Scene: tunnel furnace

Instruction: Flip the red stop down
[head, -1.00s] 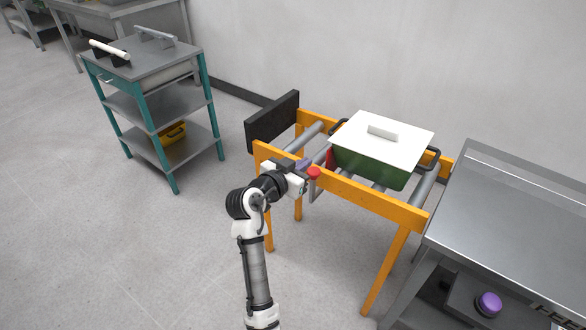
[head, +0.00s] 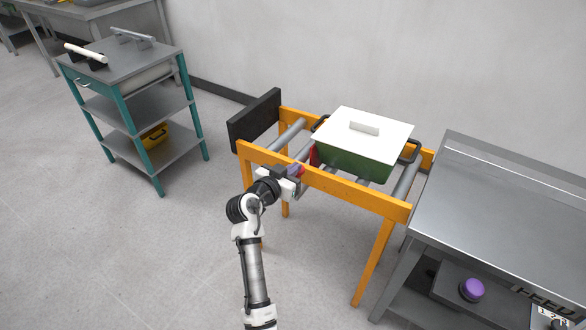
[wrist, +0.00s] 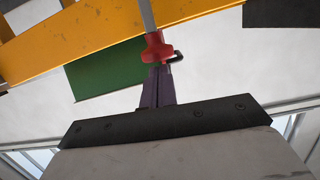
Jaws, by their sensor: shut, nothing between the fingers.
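The red stop shows in the head view as an upright red plate (head: 314,155) at the left end of the green bin (head: 350,160). A red knob (head: 301,169) is at the near orange rail, right at my gripper's tip. In the wrist view the red knob (wrist: 156,47) sits on a grey rod (wrist: 147,14), straight ahead of the fingers. My gripper (wrist: 158,72) has purple fingers shut together with nothing between them. Their tips are at or just short of the knob; I cannot tell if they touch. My gripper (head: 294,171) partly hides the knob's rod in the head view.
The bin has a white lid (head: 365,138) and stands on the rollers of the orange-framed conveyor (head: 355,190). A black plate (head: 254,120) closes its left end. A steel table (head: 500,210) adjoins the right; a teal-legged cart (head: 125,75) stands left. Floor between is clear.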

